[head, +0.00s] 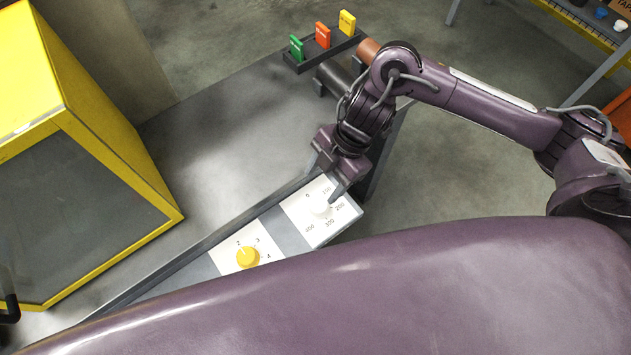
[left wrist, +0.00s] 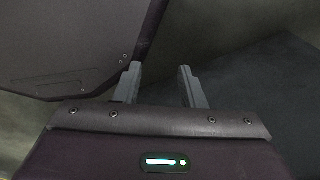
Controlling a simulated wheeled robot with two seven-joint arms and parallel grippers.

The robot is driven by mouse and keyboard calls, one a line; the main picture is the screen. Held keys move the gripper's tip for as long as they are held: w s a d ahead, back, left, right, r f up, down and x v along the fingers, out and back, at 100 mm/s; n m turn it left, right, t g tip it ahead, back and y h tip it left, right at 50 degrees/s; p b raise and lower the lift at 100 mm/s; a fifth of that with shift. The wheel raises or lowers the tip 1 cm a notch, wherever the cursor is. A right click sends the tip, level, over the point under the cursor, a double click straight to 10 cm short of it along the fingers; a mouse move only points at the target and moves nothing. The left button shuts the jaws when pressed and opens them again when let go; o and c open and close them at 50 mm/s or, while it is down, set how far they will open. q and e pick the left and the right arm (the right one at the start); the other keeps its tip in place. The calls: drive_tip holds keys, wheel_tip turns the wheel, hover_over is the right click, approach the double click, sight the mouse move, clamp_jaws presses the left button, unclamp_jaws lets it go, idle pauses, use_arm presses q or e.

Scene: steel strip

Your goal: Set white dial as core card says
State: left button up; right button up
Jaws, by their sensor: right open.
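The white dial (head: 319,209) sits on a white scale plate marked 0, 100, 200, 300 and 400, at the right end of the sloped panel. Its pointer is too small to read. My right gripper (head: 331,197) is open, with a fingertip at the dial's upper right edge; I cannot tell whether it touches. Green (head: 296,47), orange (head: 323,35) and yellow (head: 347,22) cards stand in a dark rack (head: 310,58) at the back. Their print is unreadable, and I cannot tell which is the core card. My left gripper (left wrist: 158,84) is open and empty in the left wrist view.
A yellow dial (head: 248,257) with its own numbered plate is lower left on the same panel (head: 285,236). A dark cylinder (head: 332,78) lies beside the card rack. A yellow-framed cabinet (head: 100,160) stands at left. The grey table top (head: 230,140) between is clear.

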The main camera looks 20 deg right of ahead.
sight(319, 204)
drive_tip(key=f, duration=0.1)
drive_tip(key=s+f, duration=0.1)
drive_tip(key=f, duration=0.1)
drive_tip(key=shift+s+d+g+b, duration=0.1)
drive_tip(key=shift+d+g+b, duration=0.1)
drive_tip(key=shift+g+b, duration=0.15)
drive_tip(key=x, duration=0.3)
drive_tip(key=shift+f, duration=0.2)
drive_tip(key=shift+a+f, duration=0.15)
drive_tip(key=shift+f, duration=0.25)
drive_tip(key=c, duration=1)
use_arm(q)
drive_tip(key=shift+s+a+f, duration=0.2)
drive_tip(key=shift+s+f, duration=0.3)
drive_tip(key=shift+s, duration=0.3)
